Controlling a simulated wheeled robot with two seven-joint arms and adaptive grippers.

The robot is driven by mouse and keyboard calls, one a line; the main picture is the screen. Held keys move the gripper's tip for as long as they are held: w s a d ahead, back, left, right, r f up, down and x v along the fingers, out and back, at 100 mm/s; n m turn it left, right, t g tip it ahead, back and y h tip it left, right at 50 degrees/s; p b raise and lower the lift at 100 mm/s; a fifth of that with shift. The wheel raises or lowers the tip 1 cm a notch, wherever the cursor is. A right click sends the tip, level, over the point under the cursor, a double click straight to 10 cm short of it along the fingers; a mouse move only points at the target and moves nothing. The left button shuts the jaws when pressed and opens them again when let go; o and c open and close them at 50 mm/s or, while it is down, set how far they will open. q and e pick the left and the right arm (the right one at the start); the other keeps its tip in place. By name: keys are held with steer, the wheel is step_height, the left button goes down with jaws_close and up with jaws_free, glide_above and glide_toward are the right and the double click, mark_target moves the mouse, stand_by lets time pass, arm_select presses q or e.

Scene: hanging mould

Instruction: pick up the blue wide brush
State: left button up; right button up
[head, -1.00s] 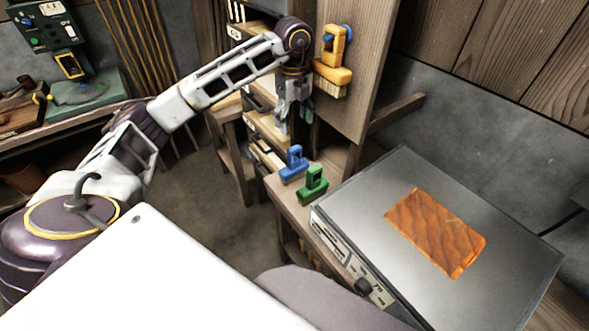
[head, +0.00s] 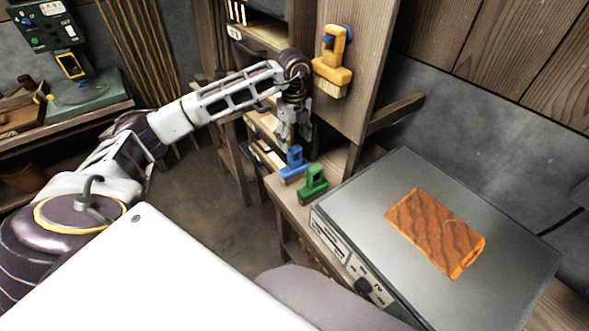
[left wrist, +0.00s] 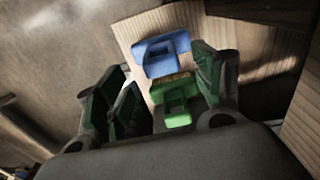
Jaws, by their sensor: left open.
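The blue wide brush (head: 293,164) stands on a wooden shelf, handle up, beside a green brush (head: 313,184). My left gripper (head: 294,138) points down just above the blue brush and is open and empty. In the left wrist view, the blue brush (left wrist: 162,53) lies beyond the open fingers of my left gripper (left wrist: 165,90), with the green brush (left wrist: 177,103) nearer, between the fingers in the picture. Whether a finger touches the blue brush cannot be told. My right gripper is not in view.
A yellow brush (head: 332,62) hangs on the upright wooden panel (head: 347,110) close to my left wrist. A grey metal-topped box (head: 375,188) with an orange wavy slab (head: 435,232) stands right of the brushes. The wooden shelf (head: 291,207) is narrow.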

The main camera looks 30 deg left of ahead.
mark_target(295, 148)
arm_select(q)
steer(key=shift+d+f+p, duration=0.1)
steer(key=shift+f+p, duration=0.2)
steer(key=shift+f, duration=2.25)
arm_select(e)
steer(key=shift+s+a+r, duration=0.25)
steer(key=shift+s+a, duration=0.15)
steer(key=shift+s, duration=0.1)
